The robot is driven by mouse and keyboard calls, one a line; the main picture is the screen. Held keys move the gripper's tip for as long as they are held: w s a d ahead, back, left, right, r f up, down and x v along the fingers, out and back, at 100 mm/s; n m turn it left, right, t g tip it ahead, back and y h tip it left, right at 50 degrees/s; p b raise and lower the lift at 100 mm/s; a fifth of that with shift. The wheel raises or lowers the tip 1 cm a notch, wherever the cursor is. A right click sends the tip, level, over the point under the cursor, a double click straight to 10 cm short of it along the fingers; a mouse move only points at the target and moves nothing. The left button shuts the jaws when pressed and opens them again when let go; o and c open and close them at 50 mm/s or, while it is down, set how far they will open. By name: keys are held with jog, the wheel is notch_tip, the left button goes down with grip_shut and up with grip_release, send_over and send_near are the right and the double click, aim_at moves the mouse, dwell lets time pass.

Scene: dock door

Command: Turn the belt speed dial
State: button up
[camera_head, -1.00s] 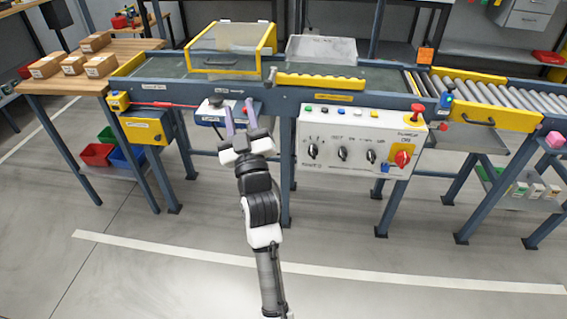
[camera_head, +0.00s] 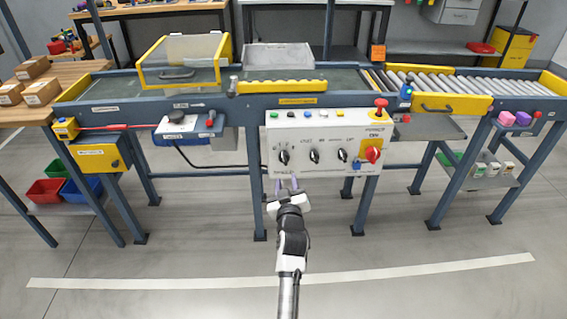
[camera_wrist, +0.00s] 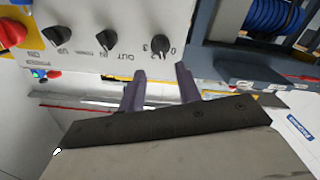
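The white control panel (camera_head: 327,143) on the conveyor's front carries a row of black dials. The leftmost dial (camera_head: 283,157) has scale marks around it and looks like the speed dial, though its label is too small to read. In the wrist view this dial (camera_wrist: 160,44) appears inverted, just beyond the fingertips. My gripper (camera_head: 287,183) is just below the panel's lower left edge, under that dial. Its two purple fingers (camera_wrist: 160,76) are apart with nothing between them, and not touching the dial.
Two similar black knobs (camera_head: 314,156) and (camera_head: 342,155) sit to the right, then a red rotary switch (camera_head: 373,154) on a yellow plate. A red mushroom button (camera_head: 381,102) stands above. Small coloured buttons line the panel's top. Conveyor legs stand below; the floor in front is clear.

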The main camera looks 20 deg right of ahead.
aim_at(284, 162)
jog(key=p+x, duration=0.1)
jog(key=x, duration=0.7)
jog(key=shift+w, duration=0.3)
grip_shut()
